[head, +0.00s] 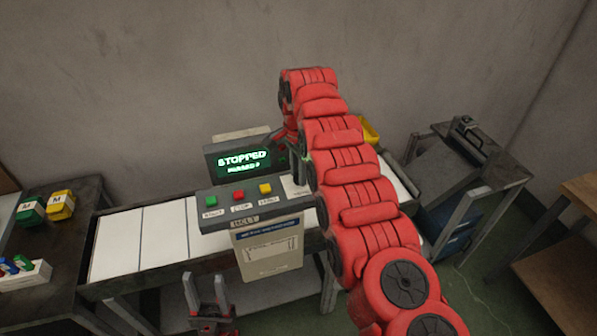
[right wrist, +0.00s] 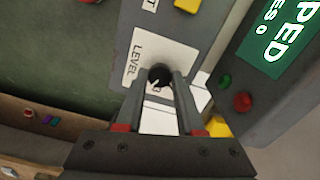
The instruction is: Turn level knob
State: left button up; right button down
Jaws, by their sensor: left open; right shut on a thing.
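The black level knob (right wrist: 159,74) sits on a white plate marked LEVEL (right wrist: 150,50) in the right wrist view. My right gripper (right wrist: 163,80) is shut on the knob, one finger on each side of it. In the head view my red right arm covers the knob, and only part of the LEVEL plate (head: 292,187) shows on the right end of the control panel (head: 222,193). My left gripper (head: 206,292) is open and empty, low in front of the conveyor.
Green (head: 211,200), red (head: 238,195) and yellow (head: 265,188) buttons line the panel. The screen (head: 243,161) behind reads STOPPED. White conveyor slats (head: 164,234) run beneath. A dark table (head: 75,225) with small boxes stands left; a grey cart (head: 470,160) stands right.

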jog(key=c, duration=0.5)
grip_release()
jog(key=shift+r, duration=0.1)
notch_tip(320, 180, up, 17)
jog(key=p, duration=1.6)
jog(key=shift+r, duration=0.2)
jog(key=shift+w, duration=0.1)
